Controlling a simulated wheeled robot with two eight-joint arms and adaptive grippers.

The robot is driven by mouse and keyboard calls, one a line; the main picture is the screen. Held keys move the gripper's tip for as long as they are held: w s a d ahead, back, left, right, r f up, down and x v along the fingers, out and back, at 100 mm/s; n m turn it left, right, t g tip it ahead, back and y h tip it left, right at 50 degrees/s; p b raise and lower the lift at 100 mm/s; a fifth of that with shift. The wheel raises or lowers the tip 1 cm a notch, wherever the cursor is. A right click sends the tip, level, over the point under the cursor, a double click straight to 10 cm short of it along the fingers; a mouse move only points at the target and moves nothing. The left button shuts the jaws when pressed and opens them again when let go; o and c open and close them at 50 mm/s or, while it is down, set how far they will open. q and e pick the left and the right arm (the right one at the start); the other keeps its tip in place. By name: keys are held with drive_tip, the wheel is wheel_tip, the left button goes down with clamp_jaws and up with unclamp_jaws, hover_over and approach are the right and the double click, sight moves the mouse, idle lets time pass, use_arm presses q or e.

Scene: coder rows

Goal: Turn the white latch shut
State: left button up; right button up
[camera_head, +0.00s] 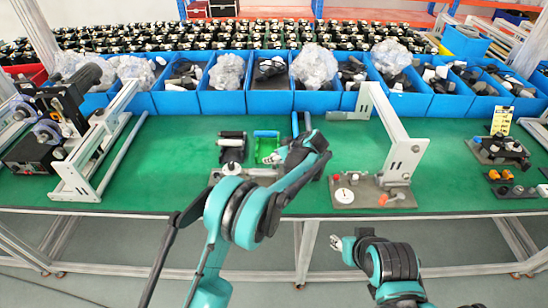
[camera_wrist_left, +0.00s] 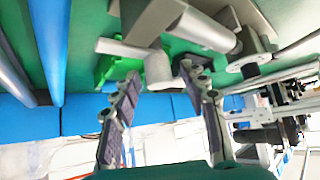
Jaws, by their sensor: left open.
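My left gripper (camera_head: 272,158) reaches over the green bench beside the small fixture. In the left wrist view my left gripper (camera_wrist_left: 160,72) is open, with its two fingers apart. A pale bar and short cylinder, likely the white latch (camera_wrist_left: 157,67), show between and just beyond the fingertips; contact cannot be told. The latch is too small and covered to make out in the head view. Beside it are a green bracket (camera_wrist_left: 118,64) and a grey cylinder (camera_wrist_left: 207,30); the green bracket (camera_head: 266,143) also shows in the head view. My right gripper (camera_head: 336,242) hangs in front of the bench, its jaws unclear.
A grey frame post (camera_head: 400,140) stands on a plate with a white round knob (camera_head: 344,195) to the right. A second frame (camera_head: 85,165) stands at left. Blue bins (camera_head: 270,101) line the back. Bare green bench (camera_head: 165,175) lies left of the fixture.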

use_arm(q)
clamp_jaws()
drive_tip(key=m+t+h, duration=0.1)
drive_tip(key=m, duration=0.1)
drive_tip(key=m+h, duration=0.1)
drive_tip(key=m, duration=0.1)
drive_tip(key=shift+a+t+h, duration=0.1)
drive_tip(key=shift+t+h, duration=0.3)
drive_tip(key=m+h, duration=0.3)
drive_tip(key=m, duration=0.2)
drive_tip(key=shift+t+h+b, duration=0.3)
drive_tip(key=shift+t+b, duration=0.05)
drive_tip(key=shift+t, duration=0.05)
drive_tip(key=m+h, duration=0.3)
drive_tip(key=m, duration=0.1)
drive_tip(key=shift+m+g+h, duration=0.3)
drive_tip(key=shift+g, duration=0.1)
drive_tip(key=shift+m+g+h, duration=0.9)
drive_tip(key=shift+m+h, duration=0.5)
drive_tip(key=shift+m, duration=0.8)
